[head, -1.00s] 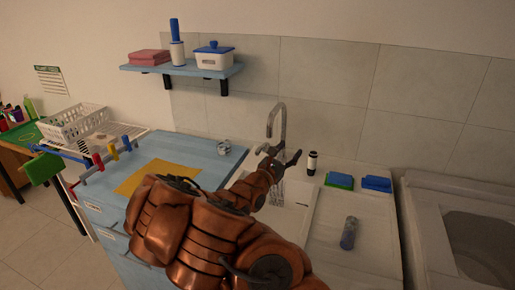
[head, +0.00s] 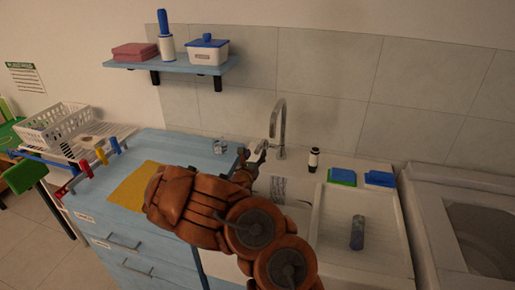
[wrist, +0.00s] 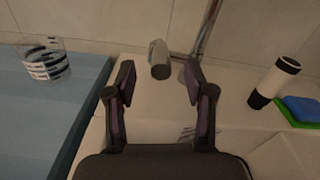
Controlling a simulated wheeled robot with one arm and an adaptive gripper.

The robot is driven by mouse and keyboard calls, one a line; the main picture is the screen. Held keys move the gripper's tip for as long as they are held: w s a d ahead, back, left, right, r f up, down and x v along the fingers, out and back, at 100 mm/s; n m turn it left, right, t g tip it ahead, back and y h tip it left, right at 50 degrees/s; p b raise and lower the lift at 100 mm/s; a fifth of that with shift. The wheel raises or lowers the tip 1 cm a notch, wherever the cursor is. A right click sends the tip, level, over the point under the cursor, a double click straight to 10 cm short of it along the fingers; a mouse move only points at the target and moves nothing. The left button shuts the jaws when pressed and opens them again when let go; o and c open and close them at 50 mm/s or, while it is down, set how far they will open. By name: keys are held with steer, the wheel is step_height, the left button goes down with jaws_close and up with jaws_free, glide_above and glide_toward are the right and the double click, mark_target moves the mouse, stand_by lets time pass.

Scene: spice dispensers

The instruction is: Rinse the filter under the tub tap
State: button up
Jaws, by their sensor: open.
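The tub tap (head: 280,125) is a tall grey gooseneck at the back of the white sink. My gripper (head: 252,156) is over the sink's back left, left of the tap. It is open and empty. In the wrist view, a grey cylindrical tap part (wrist: 158,60) shows beyond and between the open fingers (wrist: 160,78), touching neither clearly. A dark striped patch (head: 278,188) shows in the sink; I cannot tell whether it is water or an object. I cannot surely identify the filter; a grey cylinder (head: 357,232) lies on the drainboard, and a clear striped cup (wrist: 43,60) stands on the blue counter.
A black-and-white bottle (head: 314,159) stands behind the sink, left of green and blue sponges (head: 342,177). A yellow cloth (head: 132,186) lies on the blue counter. A wall shelf (head: 185,65) hangs above. A washer-like machine (head: 470,225) stands at right.

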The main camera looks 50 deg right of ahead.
mark_target(260, 146)
steer(key=shift+p+x, duration=0.55)
steer(key=shift+x, duration=1.3)
steer(key=shift+r, duration=0.1)
steer(key=shift+c, duration=0.4)
jaws_close()
